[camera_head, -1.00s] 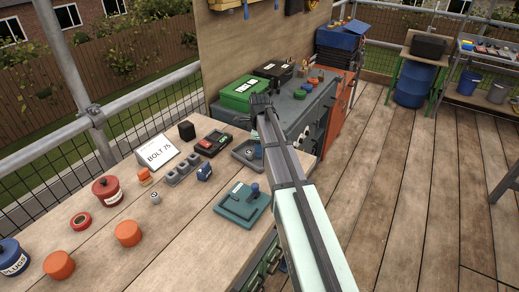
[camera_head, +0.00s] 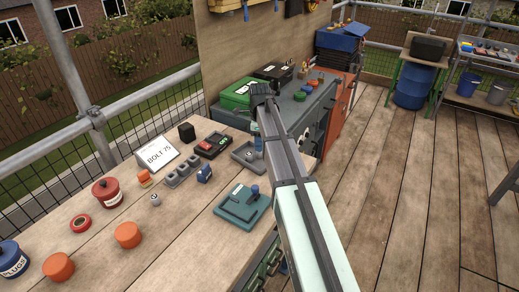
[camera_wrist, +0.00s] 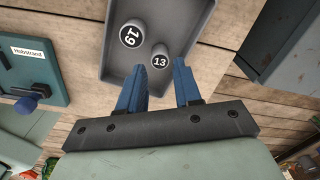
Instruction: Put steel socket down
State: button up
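Two steel sockets stand in a grey tray (camera_wrist: 196,22), the socket marked 19 (camera_wrist: 132,34) and the socket marked 13 (camera_wrist: 160,58). In the wrist view my gripper (camera_wrist: 161,70) has its blue fingers apart, with a gap on both sides of the socket marked 13, which lies just past the fingertips. The fingers look empty. In the head view the grey tray (camera_head: 237,155) is on the bench, below my gripper (camera_head: 258,148). My arm partly covers the tray there, and its sockets cannot be made out.
A teal block with a knob (camera_head: 243,207) lies in front of the tray; it also shows in the wrist view (camera_wrist: 30,65). A green box (camera_head: 238,94) is behind.

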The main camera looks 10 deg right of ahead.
notch_tip(320, 180, up, 8)
jog(key=shift+f, duration=0.2)
